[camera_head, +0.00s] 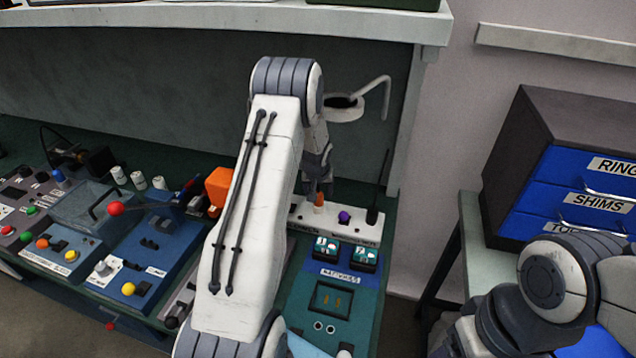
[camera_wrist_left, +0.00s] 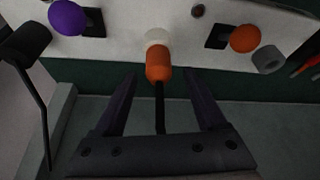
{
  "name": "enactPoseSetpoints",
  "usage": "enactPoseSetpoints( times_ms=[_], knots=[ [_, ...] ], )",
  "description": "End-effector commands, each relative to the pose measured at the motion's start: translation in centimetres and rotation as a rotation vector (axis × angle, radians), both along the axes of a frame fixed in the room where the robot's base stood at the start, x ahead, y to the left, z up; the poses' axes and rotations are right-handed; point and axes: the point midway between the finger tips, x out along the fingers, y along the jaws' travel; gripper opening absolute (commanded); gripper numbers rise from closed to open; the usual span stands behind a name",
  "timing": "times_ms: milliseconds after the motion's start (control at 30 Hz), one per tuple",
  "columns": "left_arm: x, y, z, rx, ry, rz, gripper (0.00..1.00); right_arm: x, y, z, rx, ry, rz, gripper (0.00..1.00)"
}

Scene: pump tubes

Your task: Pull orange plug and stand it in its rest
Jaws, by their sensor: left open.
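I cannot tell which fitting is the plug's rest. My right gripper is not in view; only part of that arm shows.
A purple knob (camera_wrist_left: 67,17) and an orange ball knob (camera_wrist_left: 244,38) flank the plug on the panel. A black upright antenna (camera_head: 376,185) stands right of the purple knob. Blue drawers (camera_head: 585,190) stand at the right.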

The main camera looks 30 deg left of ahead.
Motion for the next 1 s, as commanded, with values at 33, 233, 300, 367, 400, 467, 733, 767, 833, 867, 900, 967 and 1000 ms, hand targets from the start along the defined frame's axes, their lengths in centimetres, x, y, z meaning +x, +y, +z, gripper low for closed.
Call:
enactPoseSetpoints(
  times_ms=[33, 233, 300, 367, 400, 467, 733, 767, 833, 867, 900, 967, 1000],
  knots=[
    [0.2, 0.1, -0.8, 0.0, 0.003, -0.001, 0.74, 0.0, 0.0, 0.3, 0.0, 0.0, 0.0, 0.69],
    [1.0, 0.5, -2.9, 0.0, 0.001, -0.001, 0.74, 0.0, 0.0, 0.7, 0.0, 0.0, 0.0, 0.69],
    [1.2, 0.6, -3.2, 0.0, 0.0, -0.001, 0.74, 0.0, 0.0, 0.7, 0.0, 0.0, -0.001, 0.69],
    [1.2, 0.6, -3.5, 0.0, 0.001, -0.001, 0.74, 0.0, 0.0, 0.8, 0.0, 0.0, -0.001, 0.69],
    [1.3, 0.7, -3.6, 0.0, 0.001, -0.001, 0.74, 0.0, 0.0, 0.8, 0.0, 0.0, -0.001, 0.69],
    [1.3, 0.7, -3.6, 0.0, 0.0, -0.001, 0.74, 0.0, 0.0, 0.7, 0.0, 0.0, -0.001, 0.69],
    [1.3, 0.6, -3.6, 0.0, 0.0, -0.001, 0.36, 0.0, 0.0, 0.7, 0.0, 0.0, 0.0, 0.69],
    [1.3, 0.6, -3.6, 0.0, 0.0, -0.001, 0.24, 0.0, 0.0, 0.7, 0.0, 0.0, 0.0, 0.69],
    [1.3, 0.6, -3.6, 0.0, 0.001, -0.001, 0.0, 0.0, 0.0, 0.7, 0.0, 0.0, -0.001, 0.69],
    [1.3, 0.6, -3.6, 0.0, 0.001, -0.001, 0.0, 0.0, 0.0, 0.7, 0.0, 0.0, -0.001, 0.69],
    [1.3, 0.6, -3.6, 0.0, 0.001, -0.001, 0.31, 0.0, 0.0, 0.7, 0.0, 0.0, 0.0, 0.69],
    [1.3, 0.6, -3.6, 0.0, 0.001, -0.001, 0.08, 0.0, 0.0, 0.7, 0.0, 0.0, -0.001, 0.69],
    [1.3, 0.6, -3.6, 0.0, 0.001, -0.001, 0.0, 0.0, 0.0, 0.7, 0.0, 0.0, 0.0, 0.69]
  ],
)
